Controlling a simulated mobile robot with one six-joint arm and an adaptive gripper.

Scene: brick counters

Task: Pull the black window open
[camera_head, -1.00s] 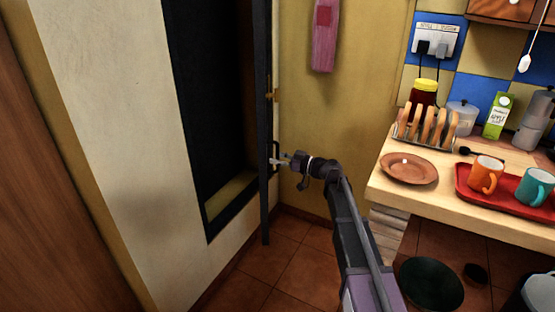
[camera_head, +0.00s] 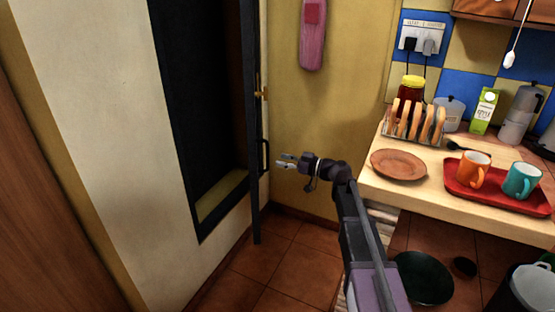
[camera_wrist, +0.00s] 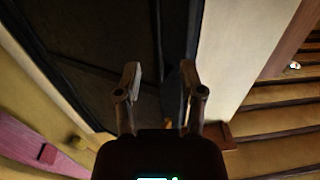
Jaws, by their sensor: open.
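The black window (camera_head: 253,120) is swung out from its dark frame (camera_head: 200,120) and shows nearly edge-on in the head view. Its black handle (camera_head: 265,157) is on the right face, below a brass fitting (camera_head: 261,94). My gripper (camera_head: 280,161) is just right of the handle, with a small gap showing between them. Its jaws are apart and nothing is seen between them. In the wrist view my gripper (camera_wrist: 159,75) has both fingers spread in front of dark surfaces. I cannot make out the handle clearly there.
The wooden counter (camera_head: 378,195) stands to the right with a brown plate (camera_head: 398,165), a toast rack and a red tray (camera_head: 462,190) of mugs. A pink board (camera_head: 313,40) hangs on the yellow wall. Tiled floor is clear below the window.

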